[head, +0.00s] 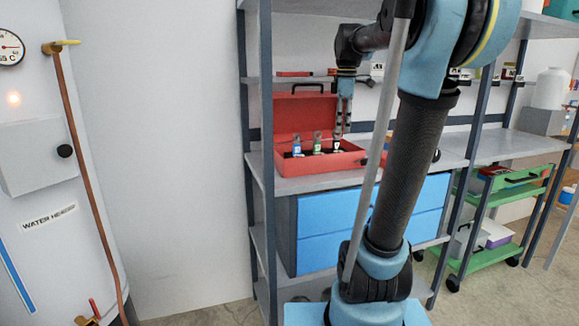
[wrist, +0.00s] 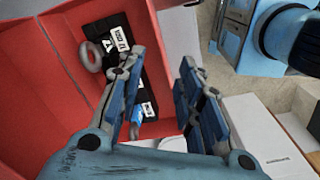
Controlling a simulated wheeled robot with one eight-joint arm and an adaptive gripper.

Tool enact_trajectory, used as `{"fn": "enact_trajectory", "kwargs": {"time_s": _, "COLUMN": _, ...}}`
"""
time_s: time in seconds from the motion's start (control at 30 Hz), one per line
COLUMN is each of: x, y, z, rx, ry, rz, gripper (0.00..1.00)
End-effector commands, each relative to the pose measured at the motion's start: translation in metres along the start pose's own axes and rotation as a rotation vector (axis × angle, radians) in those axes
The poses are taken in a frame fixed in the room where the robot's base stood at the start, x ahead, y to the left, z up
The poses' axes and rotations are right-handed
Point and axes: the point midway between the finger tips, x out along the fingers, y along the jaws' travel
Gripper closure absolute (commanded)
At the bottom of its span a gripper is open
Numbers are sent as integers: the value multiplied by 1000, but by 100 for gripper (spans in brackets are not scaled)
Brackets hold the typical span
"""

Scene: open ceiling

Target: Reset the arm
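My gripper (head: 342,130) points down over the right part of an open red toolbox (head: 318,165) on the shelf. In the wrist view my gripper (wrist: 158,68) has its two blue-and-black fingers apart, with nothing seen between them. Small labelled items stand in the box: a blue one (head: 297,148), a green one (head: 317,146) and a dark one (head: 336,144). In the wrist view, a black item with white labels (wrist: 120,48) and a grey ring (wrist: 92,57) lies beside and partly behind the left finger. Whether a finger touches it I cannot tell.
The shelf rack has grey posts (head: 268,110) close to the toolbox, and another board above. Blue drawers (head: 325,220) stand below. A green cart (head: 490,215) is at the right. A water heater (head: 45,180) with a copper pipe (head: 90,190) stands at the left.

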Motion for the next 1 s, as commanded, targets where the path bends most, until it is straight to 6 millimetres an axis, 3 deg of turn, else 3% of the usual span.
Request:
{"fn": "enact_trajectory", "kwargs": {"time_s": 0.1, "x": 26, "y": -36, "z": 6, "rx": 157, "ry": 4, "rz": 16, "gripper": 67}}
{"fn": "enact_trajectory", "kwargs": {"time_s": 0.37, "x": 90, "y": -107, "z": 20, "rx": 510, "ry": 22, "rz": 50, "gripper": 67}}
{"fn": "enact_trajectory", "kwargs": {"time_s": 0.7, "x": 190, "y": -196, "z": 36, "rx": 970, "ry": 65, "rz": 85, "gripper": 67}}
{"fn": "enact_trajectory", "kwargs": {"time_s": 1.0, "x": 268, "y": -250, "z": 46, "rx": 1291, "ry": 107, "rz": 100, "gripper": 67}}
